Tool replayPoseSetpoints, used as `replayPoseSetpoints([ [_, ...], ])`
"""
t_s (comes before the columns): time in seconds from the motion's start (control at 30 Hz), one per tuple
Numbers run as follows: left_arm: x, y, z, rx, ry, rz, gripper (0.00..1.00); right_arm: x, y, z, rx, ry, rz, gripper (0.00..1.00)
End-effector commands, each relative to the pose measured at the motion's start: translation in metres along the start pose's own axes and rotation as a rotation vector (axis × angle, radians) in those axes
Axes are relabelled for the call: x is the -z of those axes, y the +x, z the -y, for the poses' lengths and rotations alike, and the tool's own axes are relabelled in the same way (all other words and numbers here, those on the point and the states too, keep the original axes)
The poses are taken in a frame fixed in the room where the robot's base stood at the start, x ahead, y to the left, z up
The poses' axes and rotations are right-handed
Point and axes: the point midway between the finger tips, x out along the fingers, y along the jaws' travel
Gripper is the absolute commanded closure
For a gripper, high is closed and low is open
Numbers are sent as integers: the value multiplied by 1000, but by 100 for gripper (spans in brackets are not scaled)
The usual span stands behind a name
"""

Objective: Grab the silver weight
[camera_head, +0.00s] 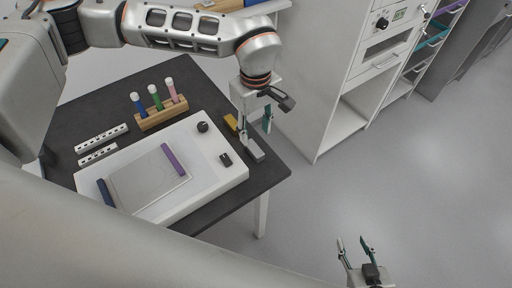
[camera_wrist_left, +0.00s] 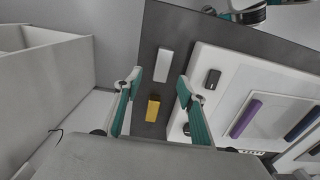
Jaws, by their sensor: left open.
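The silver weight (camera_head: 254,151) is a small grey block on the dark table near its right edge. In the left wrist view, the silver weight (camera_wrist_left: 164,64) lies just beyond the fingertips, roughly between their lines. My left gripper (camera_head: 255,130) points down over that edge, open and empty; in its wrist view the gripper's (camera_wrist_left: 159,85) teal fingers are spread. I cannot tell its exact height above the weight. My right gripper (camera_head: 353,240) is open and empty, over the floor at lower right.
A yellow block (camera_wrist_left: 153,108) lies beside the silver one. A white board (camera_head: 215,180) with dark knobs and a purple bar (camera_head: 173,159) stands close by. A wooden rack (camera_head: 161,115) holds coloured tubes. A white cabinet (camera_head: 345,130) stands right of the table.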

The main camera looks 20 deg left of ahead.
Motion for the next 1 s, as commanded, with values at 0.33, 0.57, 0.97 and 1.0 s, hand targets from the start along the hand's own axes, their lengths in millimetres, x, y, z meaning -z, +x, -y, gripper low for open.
replayPoseSetpoints([
  [0.33, -2, 43, 6, 2, -1, 6, 60, 0, 0, -1, -2, -2, -1, 60],
  [0.57, -2, 64, 6, 0, -1, 5, 60, -1, 1, -1, -2, -2, 0, 60],
  [0.97, -2, 64, 5, -1, -1, 4, 100, 0, 1, -2, -3, -3, -2, 60],
  [1.0, -2, 64, 5, -1, -1, 4, 100, 0, 1, -2, -2, -3, -2, 60],
])
